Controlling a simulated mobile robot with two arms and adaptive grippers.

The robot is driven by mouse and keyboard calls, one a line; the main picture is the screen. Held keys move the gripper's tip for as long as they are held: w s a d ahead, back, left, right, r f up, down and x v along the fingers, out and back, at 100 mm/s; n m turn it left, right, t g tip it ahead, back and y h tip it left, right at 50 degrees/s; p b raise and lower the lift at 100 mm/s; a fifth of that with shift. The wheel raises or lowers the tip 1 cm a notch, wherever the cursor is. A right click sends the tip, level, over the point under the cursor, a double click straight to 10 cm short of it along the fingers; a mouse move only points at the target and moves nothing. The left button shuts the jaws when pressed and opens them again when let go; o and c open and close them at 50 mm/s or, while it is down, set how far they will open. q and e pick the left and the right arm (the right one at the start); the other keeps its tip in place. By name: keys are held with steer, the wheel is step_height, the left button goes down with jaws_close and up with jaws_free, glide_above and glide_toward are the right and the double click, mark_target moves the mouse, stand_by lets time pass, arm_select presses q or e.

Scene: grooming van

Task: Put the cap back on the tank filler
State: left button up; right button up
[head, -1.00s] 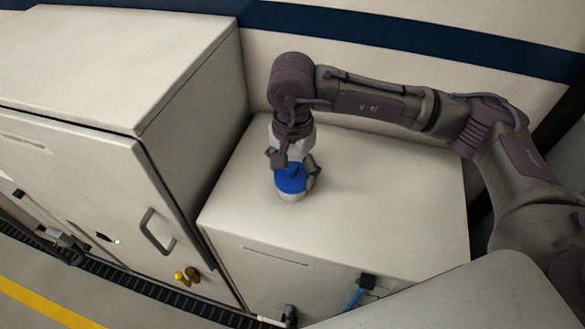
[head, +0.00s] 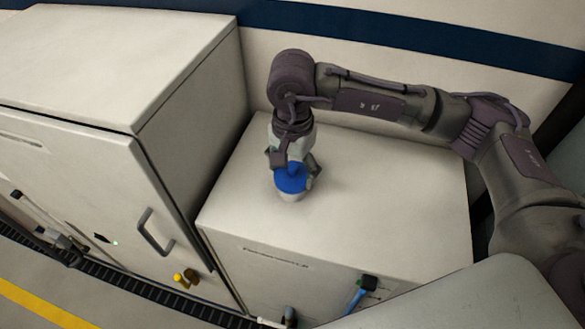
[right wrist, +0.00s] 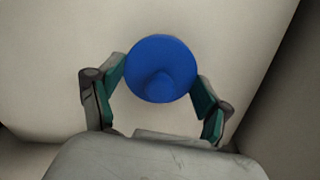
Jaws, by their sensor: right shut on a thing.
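The blue cap (head: 290,180) is a round disc with a raised knob, and it also shows in the right wrist view (right wrist: 160,60). It sits at the top of the pale tank filler (head: 290,196), a short neck on the top of the low white tank box (head: 390,200). My right gripper (head: 293,172) points down over the filler and is shut on the cap, one finger on each side. In the right wrist view the cap hides the filler, so I cannot tell how fully it is seated. My left gripper is not in view.
A taller white cabinet (head: 110,60) with a handle (head: 155,232) stands close on the left. A blue-handled valve (head: 358,292) and yellow knob (head: 180,278) are low on the fronts. The right part of the box top is clear. A wall is behind.

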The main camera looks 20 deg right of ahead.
steer(key=o, duration=0.9)
steer(key=shift+r+p, duration=1.15)
steer(key=shift+r, duration=2.35)
jaws_close()
